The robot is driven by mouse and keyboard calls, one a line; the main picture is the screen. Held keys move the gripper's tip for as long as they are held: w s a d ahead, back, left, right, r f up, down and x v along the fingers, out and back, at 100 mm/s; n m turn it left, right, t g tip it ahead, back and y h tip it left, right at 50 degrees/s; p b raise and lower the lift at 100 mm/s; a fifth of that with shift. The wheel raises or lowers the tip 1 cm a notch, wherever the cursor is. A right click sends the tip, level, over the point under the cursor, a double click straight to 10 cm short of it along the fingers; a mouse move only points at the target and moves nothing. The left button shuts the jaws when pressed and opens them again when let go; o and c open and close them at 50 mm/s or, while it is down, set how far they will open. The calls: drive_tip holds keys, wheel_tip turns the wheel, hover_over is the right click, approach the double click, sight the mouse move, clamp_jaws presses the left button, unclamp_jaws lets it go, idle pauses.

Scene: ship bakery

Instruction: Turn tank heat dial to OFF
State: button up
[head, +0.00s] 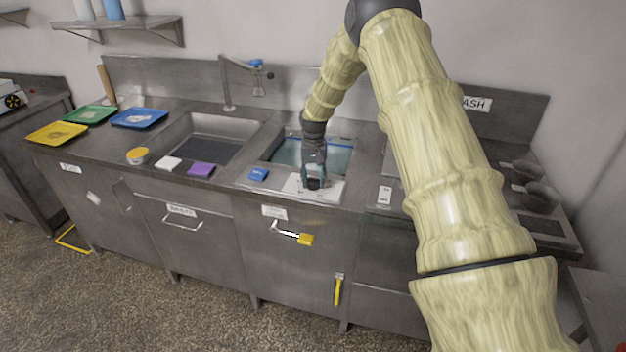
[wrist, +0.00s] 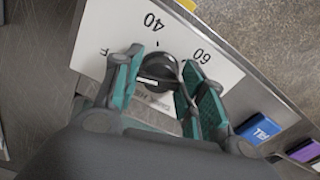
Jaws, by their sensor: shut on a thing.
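The tank heat dial is a black round knob (wrist: 157,70) on a white plate (wrist: 103,28). The plate reads 40 and 60, and a partly covered label ending in F is by the left finger. A small white mark shows on the knob; which label it points at is unclear. My gripper (wrist: 162,80) has its teal-padded fingers on either side of the knob, shut on it. In the head view my gripper (head: 315,182) is down over the white plate (head: 297,192) at the counter's front, hiding most of the dial. The water-filled tank (head: 345,158) is just behind.
A blue block (head: 258,174) lies left of the plate, with purple (head: 201,169) and white (head: 168,163) pieces further left. A tap (head: 228,85) stands behind the sinks. A white switch plate (head: 384,195) is to the right.

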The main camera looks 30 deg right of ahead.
sight(314, 180)
drive_tip(key=shift+s+f, duration=0.1)
drive_tip(key=o, duration=1)
drive_tip(key=shift+o, duration=0.2)
drive_tip(key=shift+r, duration=0.35)
wheel_tip(314, 180, up, 12)
drive_tip(key=shift+f, duration=0.25)
